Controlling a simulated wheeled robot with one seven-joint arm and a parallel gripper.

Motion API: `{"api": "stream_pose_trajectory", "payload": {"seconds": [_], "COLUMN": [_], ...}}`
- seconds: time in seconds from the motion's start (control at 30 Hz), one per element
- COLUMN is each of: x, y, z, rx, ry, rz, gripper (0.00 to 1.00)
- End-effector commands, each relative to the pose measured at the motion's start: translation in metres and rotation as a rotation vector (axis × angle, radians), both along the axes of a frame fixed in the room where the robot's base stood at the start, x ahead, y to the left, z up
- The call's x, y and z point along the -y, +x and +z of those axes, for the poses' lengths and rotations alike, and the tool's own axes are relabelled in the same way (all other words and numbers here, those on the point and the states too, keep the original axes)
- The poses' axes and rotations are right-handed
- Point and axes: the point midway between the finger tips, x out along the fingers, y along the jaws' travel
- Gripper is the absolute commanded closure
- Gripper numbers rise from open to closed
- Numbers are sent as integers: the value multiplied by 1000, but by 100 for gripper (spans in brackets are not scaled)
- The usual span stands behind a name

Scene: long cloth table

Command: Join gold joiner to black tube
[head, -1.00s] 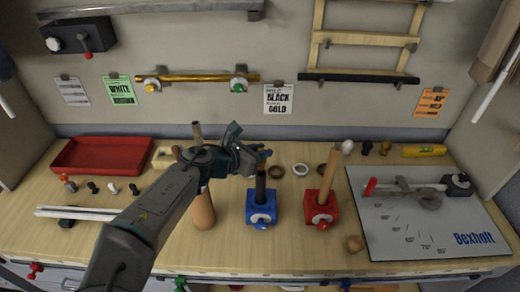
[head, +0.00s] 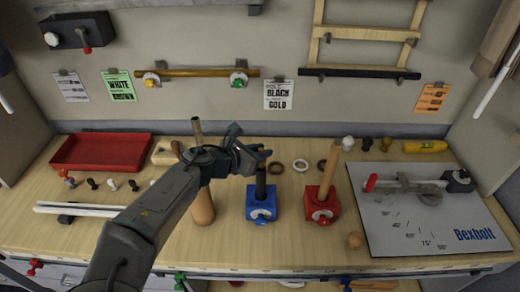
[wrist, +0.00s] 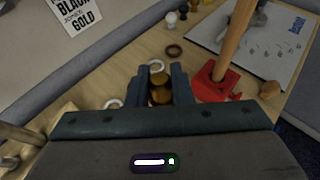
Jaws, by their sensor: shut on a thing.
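The black tube (head: 260,183) stands upright in a blue clamp block (head: 261,205) on the table. My gripper (head: 259,153) is right above it, at the tube's top end. In the wrist view my gripper (wrist: 160,75) is shut on the gold joiner (wrist: 161,95), a small brownish-gold piece between the fingers. The joiner cannot be made out in the head view. The tube is hidden below the gripper in the wrist view, and I cannot tell whether the joiner is seated on it.
A red clamp block (head: 321,205) holding a wooden rod (head: 329,165) stands close on the right. Rings (head: 300,165) lie behind. A wooden-handled tool (head: 202,205) stands left of the blue block. A printed board (head: 420,225) covers the right side. A card (head: 280,96) reads black and gold.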

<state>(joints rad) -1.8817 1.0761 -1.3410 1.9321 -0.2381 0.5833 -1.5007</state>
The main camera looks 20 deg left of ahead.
Motion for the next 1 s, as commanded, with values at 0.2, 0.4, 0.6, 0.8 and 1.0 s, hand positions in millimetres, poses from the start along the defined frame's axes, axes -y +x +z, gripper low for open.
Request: {"api": "stream_pose_trajectory", "payload": {"seconds": [0.2, 0.4, 0.6, 0.8, 1.0], "x": [0, 0, 0, 0, 0], "y": [0, 0, 0, 0, 0], "z": [-6, -11, -16, -21, -26], "rx": [-1, -1, 0, 0, 0], "ry": [-2, -2, -1, -1, -1], "rz": [1, 1, 0, 0, 0], "gripper": [100, 100, 100, 100, 100]}}
